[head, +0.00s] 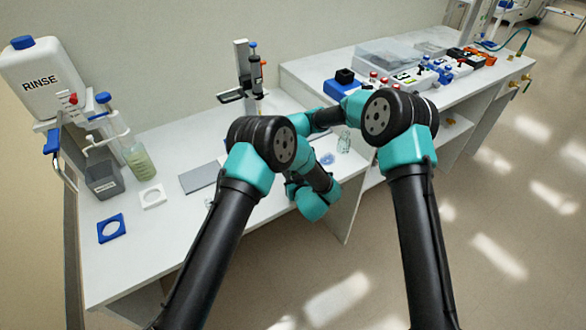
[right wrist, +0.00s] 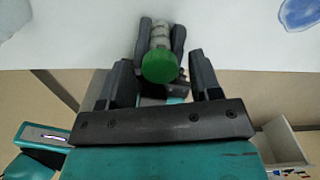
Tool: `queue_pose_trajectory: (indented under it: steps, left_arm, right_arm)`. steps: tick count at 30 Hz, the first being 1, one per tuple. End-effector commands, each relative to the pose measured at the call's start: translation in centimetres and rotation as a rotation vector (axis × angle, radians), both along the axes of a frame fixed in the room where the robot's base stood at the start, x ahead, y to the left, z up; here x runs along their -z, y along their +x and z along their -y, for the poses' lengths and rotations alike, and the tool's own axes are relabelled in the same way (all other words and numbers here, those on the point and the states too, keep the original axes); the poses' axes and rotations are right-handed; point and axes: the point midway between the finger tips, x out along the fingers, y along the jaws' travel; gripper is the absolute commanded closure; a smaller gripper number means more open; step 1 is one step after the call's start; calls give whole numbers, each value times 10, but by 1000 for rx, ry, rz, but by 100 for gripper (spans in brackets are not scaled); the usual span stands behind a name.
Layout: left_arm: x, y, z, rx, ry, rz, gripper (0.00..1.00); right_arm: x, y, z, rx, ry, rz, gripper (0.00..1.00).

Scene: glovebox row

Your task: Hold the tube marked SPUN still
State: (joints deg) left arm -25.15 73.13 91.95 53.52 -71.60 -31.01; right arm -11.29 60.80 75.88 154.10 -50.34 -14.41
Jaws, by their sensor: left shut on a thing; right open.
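In the right wrist view a tube with a green cap (right wrist: 160,66) and a pale, banded body points its cap toward the camera. No SPUN mark is readable on it. My left gripper (right wrist: 161,38) has its dark fingers on both sides of the tube body and is shut on it. My right gripper (right wrist: 163,82) is open, its two fingers apart on either side of the cap, with gaps on both sides. In the head view my arms hide the tube and I cannot make out the fingertips.
A small glass bottle (head: 344,143) stands beyond my arms.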

Motion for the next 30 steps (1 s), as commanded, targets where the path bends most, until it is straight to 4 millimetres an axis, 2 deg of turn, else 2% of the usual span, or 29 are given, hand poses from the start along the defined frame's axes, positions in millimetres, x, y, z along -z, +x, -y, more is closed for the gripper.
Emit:
queue_pose_trajectory:
  steps: [5,16,30]
  left_arm:
    - [0,0,0,0,0,0,100]
    - [0,0,0,0,0,0,100]
    - [0,0,0,0,0,0,100]
  right_arm:
    - [-6,0,0,0,0,1,42]
    - [-43,0,0,1,1,1,42]
    - [-47,0,0,33,0,0,44]
